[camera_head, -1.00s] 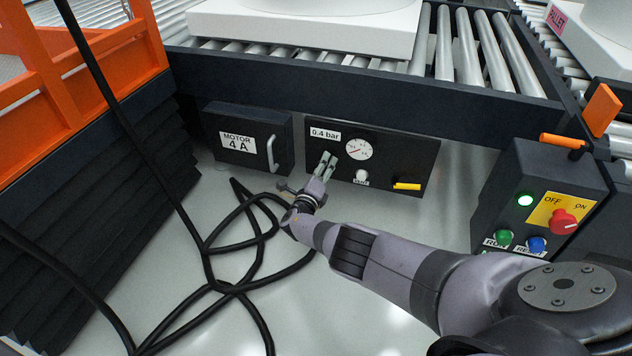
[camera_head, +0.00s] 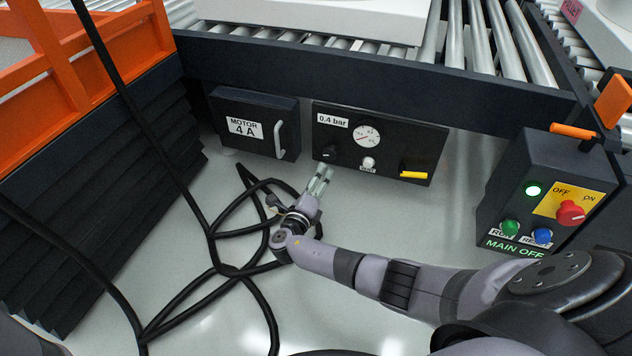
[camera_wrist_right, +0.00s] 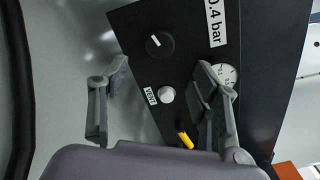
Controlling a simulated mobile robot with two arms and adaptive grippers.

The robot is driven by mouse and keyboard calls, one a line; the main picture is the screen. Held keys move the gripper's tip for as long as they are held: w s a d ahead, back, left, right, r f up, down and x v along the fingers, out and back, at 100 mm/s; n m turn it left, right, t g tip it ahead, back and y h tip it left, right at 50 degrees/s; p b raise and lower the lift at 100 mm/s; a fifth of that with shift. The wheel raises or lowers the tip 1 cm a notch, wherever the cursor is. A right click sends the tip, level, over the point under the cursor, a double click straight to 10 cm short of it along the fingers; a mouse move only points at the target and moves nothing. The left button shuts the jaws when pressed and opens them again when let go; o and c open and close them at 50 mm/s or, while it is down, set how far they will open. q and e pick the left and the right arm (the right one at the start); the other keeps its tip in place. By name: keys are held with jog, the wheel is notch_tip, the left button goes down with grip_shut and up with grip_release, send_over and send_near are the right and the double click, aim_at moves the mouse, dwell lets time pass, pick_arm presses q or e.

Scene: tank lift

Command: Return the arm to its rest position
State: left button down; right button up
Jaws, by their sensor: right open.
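My right arm comes in from the lower right in the head view. Its gripper (camera_head: 319,180) is open and empty, just below the dark pressure panel (camera_head: 420,141) and apart from it. In the right wrist view the two open fingers (camera_wrist_right: 160,105) stand apart with the panel (camera_wrist_right: 130,17) behind them. The panel carries a "0.4 bar" label, a round gauge (camera_head: 367,135), a black knob (camera_head: 330,152), a white vent button (camera_head: 368,163) and a yellow handle (camera_head: 413,175). My left gripper is not visible.
Black cables (camera_head: 246,270) loop on the floor left of my gripper. A "MOTOR 4 A" box (camera_head: 232,106) hangs left of the panel. A control box (camera_head: 545,160) with a red switch and "MAIN OFF" label stands at right. The roller conveyor (camera_head: 380,75) runs above. Open floor lies below the panel.

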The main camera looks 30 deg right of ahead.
jog(key=shift+s+a, duration=0.25)
jog(key=shift+a, duration=0.05)
jog(key=shift+a, duration=0.1)
